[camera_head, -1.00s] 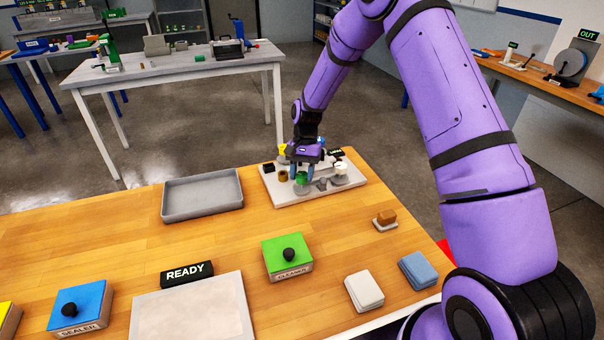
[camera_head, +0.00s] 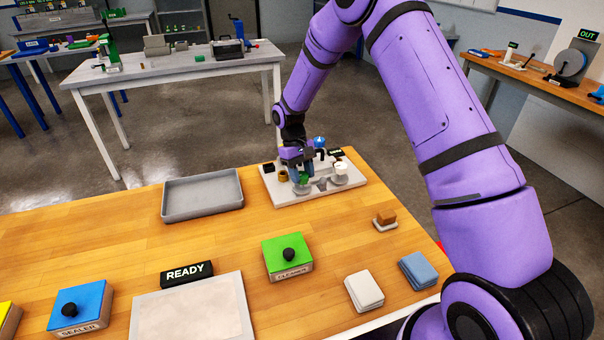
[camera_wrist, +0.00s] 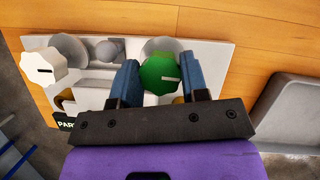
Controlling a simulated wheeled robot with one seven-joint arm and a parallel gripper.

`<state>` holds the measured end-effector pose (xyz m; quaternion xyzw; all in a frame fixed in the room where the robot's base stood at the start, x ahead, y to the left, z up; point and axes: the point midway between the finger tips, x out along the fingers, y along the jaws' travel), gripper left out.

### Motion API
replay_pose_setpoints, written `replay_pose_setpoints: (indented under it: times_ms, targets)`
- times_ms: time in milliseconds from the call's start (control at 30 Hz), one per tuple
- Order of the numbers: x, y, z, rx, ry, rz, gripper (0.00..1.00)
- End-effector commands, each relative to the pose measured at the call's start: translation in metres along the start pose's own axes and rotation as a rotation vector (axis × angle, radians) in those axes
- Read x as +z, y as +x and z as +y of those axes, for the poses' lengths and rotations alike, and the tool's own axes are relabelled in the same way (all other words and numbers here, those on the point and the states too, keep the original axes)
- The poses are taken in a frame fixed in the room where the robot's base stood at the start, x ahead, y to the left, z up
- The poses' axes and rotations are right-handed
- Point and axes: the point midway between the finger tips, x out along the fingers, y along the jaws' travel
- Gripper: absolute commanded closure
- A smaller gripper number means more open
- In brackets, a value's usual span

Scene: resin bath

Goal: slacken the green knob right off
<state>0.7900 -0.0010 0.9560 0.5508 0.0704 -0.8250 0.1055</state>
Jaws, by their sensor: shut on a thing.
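The green knob (camera_wrist: 161,74) is a round, scalloped knob with a white mark, on the pale fixture plate (camera_head: 277,194). It shows in the wrist view between the two blue fingers of my gripper (camera_wrist: 160,80). My gripper is shut on it, with a finger on each side. In the head view my gripper (camera_head: 301,179) reaches down to the fixture, and the green knob (camera_head: 304,178) is partly hidden by the fingers. A white knob (camera_wrist: 43,67) with a dark mark stands at the left in the wrist view. A blue knob (camera_head: 320,141) shows behind my gripper in the head view.
An empty grey tray (camera_head: 203,197) lies left of the fixture. A green cleaner box (camera_head: 283,262), a blue sealer box (camera_head: 80,307), a READY sign (camera_head: 187,273) and pale and blue pads (camera_head: 418,270) are nearer.

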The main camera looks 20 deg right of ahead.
Motion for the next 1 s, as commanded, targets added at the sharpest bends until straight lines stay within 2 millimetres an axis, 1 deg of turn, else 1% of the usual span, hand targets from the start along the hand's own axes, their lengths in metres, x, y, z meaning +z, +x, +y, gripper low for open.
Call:
replay_pose_setpoints:
  times_ms: [200,667,700,767,800,1000]
  targets:
    - [-0.0004,-0.0006,0.0003,0.022,-0.05,0.002,0.83]
    - [-0.0004,-0.0006,0.0004,0.026,-0.062,0.003,0.83]
    - [-0.0004,-0.0006,0.0004,0.026,-0.062,0.003,0.57]
    - [-0.0004,-0.0006,0.0003,0.026,-0.062,0.002,0.43]
    - [-0.0003,-0.0005,0.0003,0.026,-0.062,0.002,0.34]
    - [-0.0002,-0.0002,0.0001,0.026,-0.061,0.001,0.33]
